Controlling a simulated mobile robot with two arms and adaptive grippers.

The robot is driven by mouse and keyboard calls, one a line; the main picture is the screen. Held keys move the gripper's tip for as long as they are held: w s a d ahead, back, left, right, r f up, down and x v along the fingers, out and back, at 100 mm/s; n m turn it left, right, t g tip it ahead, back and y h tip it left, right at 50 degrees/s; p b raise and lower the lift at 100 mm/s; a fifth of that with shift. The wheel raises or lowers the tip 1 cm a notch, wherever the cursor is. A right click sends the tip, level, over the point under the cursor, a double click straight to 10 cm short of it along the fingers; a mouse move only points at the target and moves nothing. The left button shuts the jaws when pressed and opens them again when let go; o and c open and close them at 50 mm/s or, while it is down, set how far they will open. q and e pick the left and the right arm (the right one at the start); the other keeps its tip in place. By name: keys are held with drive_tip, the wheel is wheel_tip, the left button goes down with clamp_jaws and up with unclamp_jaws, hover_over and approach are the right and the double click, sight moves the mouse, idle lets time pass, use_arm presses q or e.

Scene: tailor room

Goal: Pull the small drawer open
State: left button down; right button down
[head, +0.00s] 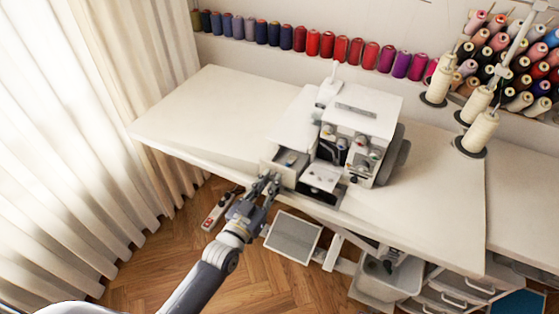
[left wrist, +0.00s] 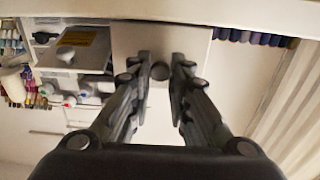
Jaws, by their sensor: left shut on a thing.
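The small drawer (head: 287,172) is at the left side of the white sewing machine (head: 362,112) on the table. It stands out toward me, and part of its grey inside shows from above. In the left wrist view its pale front (left wrist: 181,38) carries a small dark round knob (left wrist: 160,71). My left gripper (head: 270,181) is at the drawer front, low over the table's front edge. In the left wrist view the fingers (left wrist: 160,73) sit on both sides of the knob, shut on it. My right gripper is not in view.
The white table (head: 205,108) is clear to the left of the machine. Thread cones (head: 479,132) stand at the right. A power strip (head: 217,211) and a grey pedal (head: 292,238) are below the front edge. A curtain (head: 75,130) hangs at the left.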

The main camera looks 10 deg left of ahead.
use_arm(q)
drive_tip(key=v, duration=0.4)
drive_tip(key=shift+p, duration=0.4)
drive_tip(key=c, duration=1.5)
unclamp_jaws()
drive_tip(key=v, duration=1.2)
